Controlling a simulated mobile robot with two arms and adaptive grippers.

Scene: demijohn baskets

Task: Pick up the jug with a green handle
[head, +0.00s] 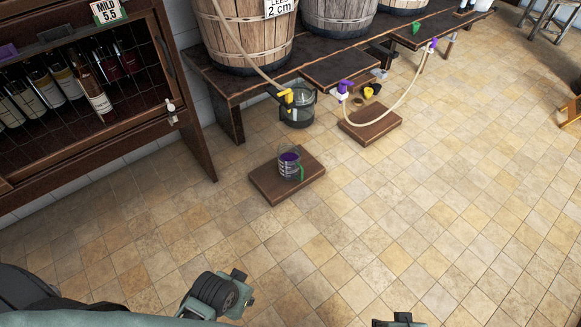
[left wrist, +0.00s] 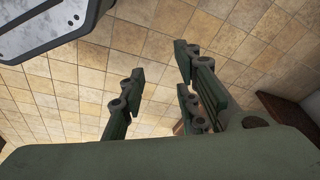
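A clear jug (head: 288,167) with a green handle and dark purple contents stands upright on a low wooden board (head: 265,186) on the floor. Its green handle (head: 301,173) faces right and toward me. My left gripper (head: 238,293) is well short of the jug, near the bottom of the head view. In the left wrist view its fingers (left wrist: 160,72) are spread apart, with only floor tiles between them. My right gripper (head: 399,320) barely shows at the bottom edge, so its fingers cannot be judged.
A glass vessel (head: 297,109) stands behind, beneath a yellow tap (head: 286,95). Another wooden board (head: 369,124) lies to its right, near a hanging hose (head: 404,98). A bench with barrels (head: 246,40) and a bottle cabinet (head: 178,95) border the open tiled floor (head: 400,220).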

